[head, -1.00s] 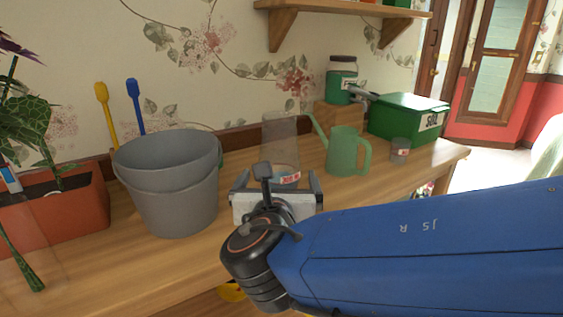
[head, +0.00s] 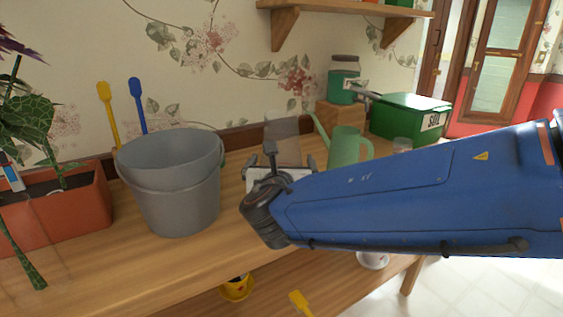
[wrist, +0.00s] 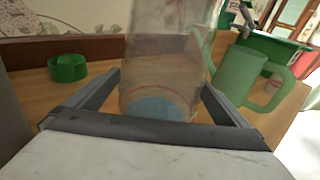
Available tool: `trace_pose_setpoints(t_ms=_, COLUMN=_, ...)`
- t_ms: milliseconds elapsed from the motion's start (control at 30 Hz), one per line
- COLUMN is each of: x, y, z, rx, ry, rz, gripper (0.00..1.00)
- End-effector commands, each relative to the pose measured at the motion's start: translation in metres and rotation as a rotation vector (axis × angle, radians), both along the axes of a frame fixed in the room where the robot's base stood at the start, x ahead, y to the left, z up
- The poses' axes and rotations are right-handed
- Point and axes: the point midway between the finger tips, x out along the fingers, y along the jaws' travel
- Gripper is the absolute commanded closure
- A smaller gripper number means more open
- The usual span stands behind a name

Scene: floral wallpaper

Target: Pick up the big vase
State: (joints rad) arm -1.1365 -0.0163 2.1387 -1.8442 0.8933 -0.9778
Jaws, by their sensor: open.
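The big vase is a tall clear glass cylinder (head: 283,128) standing on the wooden bench near the wall. It also shows in the wrist view (wrist: 165,70), upright, with a bluish base. My gripper (wrist: 160,95) is open, with one finger on each side of the lower vase. I cannot tell whether either finger touches it. In the head view my gripper (head: 280,170) is in front of the vase and hides its lower part, and my blue arm reaches in from the right.
A green watering can (head: 345,146) stands close right of the vase. A grey bucket (head: 175,190) stands to the left. A green soil box (head: 408,117) is at the back right. A green ring-shaped item (wrist: 68,67) lies left of the vase. A shelf (head: 340,12) is above.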

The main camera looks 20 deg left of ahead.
Motion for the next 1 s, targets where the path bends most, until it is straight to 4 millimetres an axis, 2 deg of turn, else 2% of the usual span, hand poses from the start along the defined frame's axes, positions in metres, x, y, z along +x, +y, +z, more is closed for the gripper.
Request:
trace_pose_setpoints(t_ms=100, x=0.017, y=0.004, z=-0.004, rx=-0.002, ry=0.001, rz=-0.002, gripper=0.0)
trace_pose_setpoints(t_ms=200, x=0.025, y=0.006, z=-0.004, rx=0.0, ry=0.0, rz=-0.002, gripper=0.0)
trace_pose_setpoints(t_ms=400, x=0.025, y=0.007, z=-0.004, rx=0.0, ry=0.0, rz=0.0, gripper=0.0)
trace_pose_setpoints(t_ms=433, x=0.025, y=0.007, z=-0.004, rx=0.0, ry=0.0, rz=0.0, gripper=0.02)
trace_pose_setpoints(t_ms=600, x=0.025, y=0.007, z=-0.004, rx=0.0, ry=0.0, rz=0.0, gripper=0.43)
trace_pose_setpoints(t_ms=700, x=0.025, y=0.007, z=-0.003, rx=0.001, ry=-0.002, rz=0.0, gripper=0.62)
trace_pose_setpoints(t_ms=1000, x=0.025, y=0.007, z=0.002, rx=0.002, ry=-0.001, rz=0.0, gripper=0.62)
